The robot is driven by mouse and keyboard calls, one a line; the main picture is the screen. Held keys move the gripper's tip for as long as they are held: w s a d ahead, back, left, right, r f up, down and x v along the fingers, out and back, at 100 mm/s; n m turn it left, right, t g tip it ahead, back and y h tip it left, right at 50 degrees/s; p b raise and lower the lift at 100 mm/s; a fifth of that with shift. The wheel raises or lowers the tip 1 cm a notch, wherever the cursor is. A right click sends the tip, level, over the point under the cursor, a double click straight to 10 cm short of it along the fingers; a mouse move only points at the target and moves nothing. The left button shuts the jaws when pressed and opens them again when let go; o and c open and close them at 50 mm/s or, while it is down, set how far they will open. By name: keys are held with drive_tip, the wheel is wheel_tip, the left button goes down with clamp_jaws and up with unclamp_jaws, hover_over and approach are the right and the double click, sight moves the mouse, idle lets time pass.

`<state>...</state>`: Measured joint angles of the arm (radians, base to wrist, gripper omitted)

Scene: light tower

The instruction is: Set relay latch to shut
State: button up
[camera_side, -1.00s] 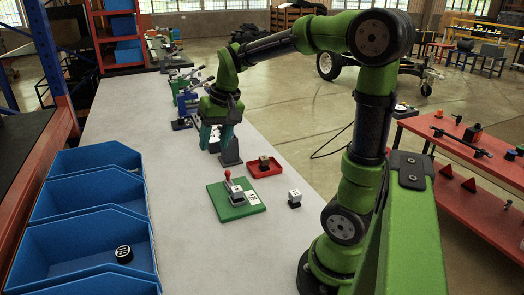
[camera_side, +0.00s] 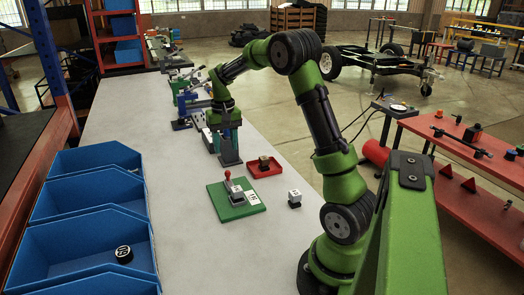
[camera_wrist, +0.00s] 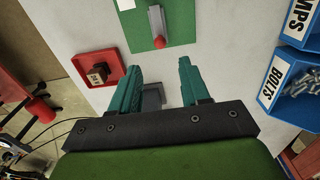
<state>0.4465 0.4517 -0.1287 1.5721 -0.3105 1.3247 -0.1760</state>
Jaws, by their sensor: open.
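A green plate (camera_side: 238,207) on the grey table carries a grey lever with a red knob (camera_side: 228,174) and a white label. I cannot read a name saying which fixture is the relay latch. In the wrist view, the plate (camera_wrist: 150,8) is at the top, with the lever's red knob (camera_wrist: 159,42) pointing toward my gripper. My gripper (camera_wrist: 158,76) is open and empty, its teal fingers apart and short of the knob. In the side view, my gripper (camera_side: 227,140) is beyond the plate, beside a dark grey upright block (camera_side: 229,157).
A red tray (camera_side: 265,172) holds a small dark block. A white-topped cube (camera_side: 295,198) stands right of the plate. Blue bins (camera_side: 92,250) line the left, one holding a black round part (camera_side: 123,254). More lever fixtures (camera_side: 186,105) stand farther back.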

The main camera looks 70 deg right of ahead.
sight(227, 171)
wheel_tip(227, 171, down, 9)
drive_tip(key=shift+r, duration=0.1)
idle(0.3)
clamp_jaws()
